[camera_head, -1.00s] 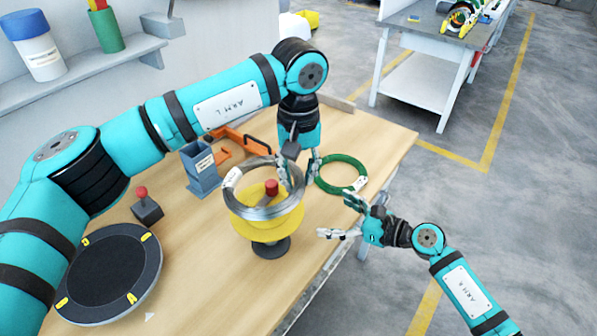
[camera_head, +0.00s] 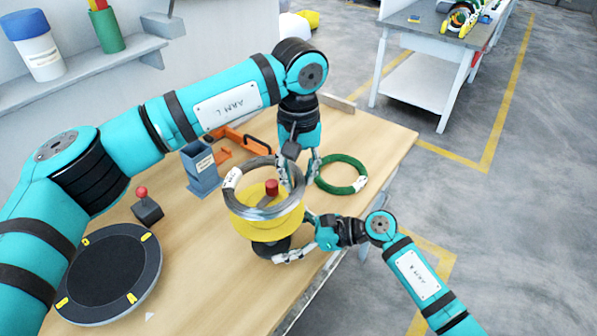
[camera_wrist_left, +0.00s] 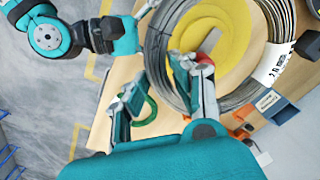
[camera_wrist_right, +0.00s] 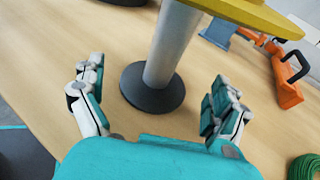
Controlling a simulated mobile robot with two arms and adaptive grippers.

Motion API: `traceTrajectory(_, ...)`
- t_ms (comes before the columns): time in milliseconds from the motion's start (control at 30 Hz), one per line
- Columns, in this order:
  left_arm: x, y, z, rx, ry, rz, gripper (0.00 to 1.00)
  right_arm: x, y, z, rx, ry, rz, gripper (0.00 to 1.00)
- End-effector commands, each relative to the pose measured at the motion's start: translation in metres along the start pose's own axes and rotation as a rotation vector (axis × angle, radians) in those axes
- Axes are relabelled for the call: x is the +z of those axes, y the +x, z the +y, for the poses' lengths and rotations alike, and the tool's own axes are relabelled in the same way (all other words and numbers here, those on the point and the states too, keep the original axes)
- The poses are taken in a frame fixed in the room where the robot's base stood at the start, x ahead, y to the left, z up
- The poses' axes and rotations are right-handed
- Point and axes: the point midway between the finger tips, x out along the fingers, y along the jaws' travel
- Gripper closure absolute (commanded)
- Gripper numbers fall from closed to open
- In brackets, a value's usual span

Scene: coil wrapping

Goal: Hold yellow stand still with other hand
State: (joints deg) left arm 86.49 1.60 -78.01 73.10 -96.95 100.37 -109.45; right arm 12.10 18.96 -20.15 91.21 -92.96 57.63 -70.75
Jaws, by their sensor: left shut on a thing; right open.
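The yellow stand (camera_head: 266,229) stands upright on the table, with a red knob (camera_head: 271,187) on top. In the right wrist view its grey post (camera_wrist_right: 172,45) rises from a round dark base (camera_wrist_right: 152,88). A grey wire coil (camera_head: 240,205) is around the top of the stand, tilted. My left gripper (camera_head: 297,178) is shut on the coil's right side; the coil also shows in the left wrist view (camera_wrist_left: 158,50). My right gripper (camera_wrist_right: 158,100) is open, with its fingers on either side of the post near the base, apart from it.
A green coil (camera_head: 342,174) lies on the table to the right. An orange tool (camera_head: 240,138) and a blue-grey holder (camera_head: 201,168) are behind the stand. A round black turntable (camera_head: 108,273) and a red-knobbed box (camera_head: 147,207) are at left.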

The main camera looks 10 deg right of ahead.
Motion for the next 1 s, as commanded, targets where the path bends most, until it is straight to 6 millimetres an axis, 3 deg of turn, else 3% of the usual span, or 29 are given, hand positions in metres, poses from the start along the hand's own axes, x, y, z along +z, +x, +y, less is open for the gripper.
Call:
traceTrajectory(233, 0.0, -0.001, 0.0, 0.0, 0.0, 0.001, 1.0, 0.0, 0.022, 0.0, -0.001, -0.001, 0.0, 0.0)
traceTrajectory(633, 0.0, -0.001, 0.0, 0.0, 0.0, 0.001, 1.0, 0.0, 0.027, -0.001, -0.001, -0.001, 0.0, 0.0)
traceTrajectory(1000, 0.0, -0.001, 0.0, 0.0, 0.0, 0.001, 1.0, 0.0, 0.026, 0.0, -0.001, -0.001, 0.0, 0.47)
